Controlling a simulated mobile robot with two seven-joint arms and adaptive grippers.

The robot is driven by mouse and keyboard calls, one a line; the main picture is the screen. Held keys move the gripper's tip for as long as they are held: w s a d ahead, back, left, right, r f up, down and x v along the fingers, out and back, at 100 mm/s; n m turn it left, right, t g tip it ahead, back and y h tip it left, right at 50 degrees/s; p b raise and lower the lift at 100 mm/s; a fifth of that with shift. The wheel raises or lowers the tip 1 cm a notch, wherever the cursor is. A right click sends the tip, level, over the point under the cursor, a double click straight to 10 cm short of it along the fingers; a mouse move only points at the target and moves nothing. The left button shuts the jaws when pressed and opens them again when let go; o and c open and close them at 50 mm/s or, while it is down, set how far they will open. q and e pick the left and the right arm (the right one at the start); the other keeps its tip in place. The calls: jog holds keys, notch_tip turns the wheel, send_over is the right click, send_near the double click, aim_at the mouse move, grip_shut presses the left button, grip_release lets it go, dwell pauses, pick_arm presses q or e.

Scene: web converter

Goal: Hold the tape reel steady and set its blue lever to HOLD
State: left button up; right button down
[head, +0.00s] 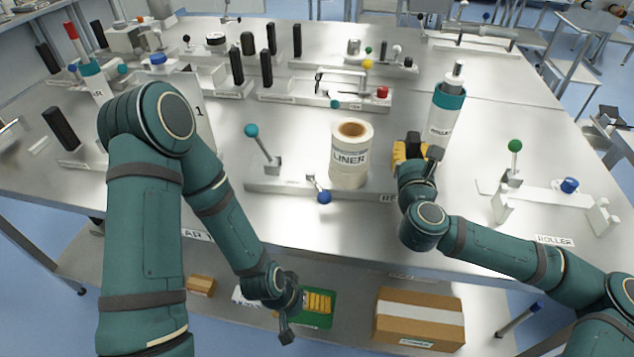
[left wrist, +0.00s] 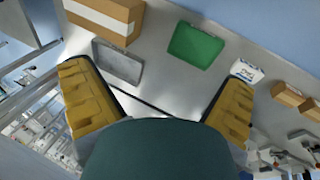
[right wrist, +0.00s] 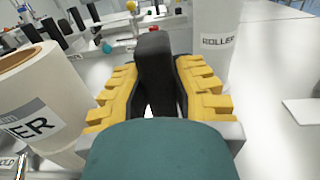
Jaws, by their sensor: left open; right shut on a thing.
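The tape reel (head: 350,165), a cream roll marked LINER, stands upright on a metal base plate (head: 270,184). It also shows at the left of the right wrist view (right wrist: 35,95). A short lever with a blue ball (head: 323,197) sits at the plate's front edge, its ball toward me. A taller lever with a teal ball (head: 251,131) rises left of the reel. My right gripper (head: 410,155) is shut on a black upright handle (right wrist: 154,65) right of the reel, apart from the roll. My left gripper (head: 291,308) is open and empty, low before the under-shelf.
A white ROLLER cylinder (head: 443,115) stands just behind my right gripper. A roller bracket (head: 560,200) with green and blue knobs is at the right. Several black posts fill the back left. The lower shelf holds a green tray (left wrist: 197,46) and a cardboard box (head: 418,325).

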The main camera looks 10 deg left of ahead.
pick_arm(q)
jog(key=shift+a, duration=0.1)
jog(key=c, duration=0.9)
jog(key=shift+s+a+r+m+g, duration=0.4)
jog(key=shift+s+a+r+g, duration=0.15)
jog(key=shift+a+r, duration=0.2)
grip_shut()
notch_tip(320, 180, up, 22)
jog(key=w+d+m+g+h, duration=0.1)
jog(key=w+d+m+g, duration=0.2)
jog(key=m, duration=0.1)
jog(key=w+r+m+t, duration=0.1)
jog(key=w+r+m, duration=0.2)
jog(key=w+m, duration=0.1)
jog(key=w+d+r+m+t+y, duration=0.1)
jog(key=w+r+m, duration=0.2)
jog(key=w, duration=0.1)
jog(key=w+r+m+t, duration=0.1)
jog(key=w+r+m, duration=0.2)
jog(key=w+m, duration=0.1)
jog(key=shift+w+d+r+m, duration=0.25)
jog(key=shift+w+r+m, duration=0.05)
jog(key=shift+r, duration=0.1)
